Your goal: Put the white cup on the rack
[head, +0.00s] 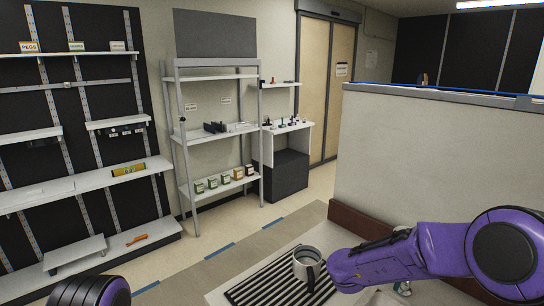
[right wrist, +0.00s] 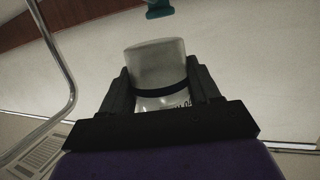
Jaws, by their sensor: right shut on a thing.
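The white cup (head: 306,258) appears in the head view with its open mouth up, looking pale grey, in front of the black slatted rack (head: 250,291). I cannot tell whether it touches the rack. My right gripper (head: 322,268) is at the cup's right side, mostly hidden by my wrist. In the right wrist view, the gripper's (right wrist: 158,78) two black fingers are shut on the cup (right wrist: 156,55), one on each side, with a dark band across it. My left gripper is outside the view; only a purple part of my left arm shows at the bottom left.
A light counter (head: 222,296) surrounds the rack. A tall partition (head: 430,150) stands behind my right arm. Shelves with small boxes (head: 225,180) are far off. The right wrist view shows a curved metal tube (right wrist: 62,65) at left and a teal object (right wrist: 158,9) at the top.

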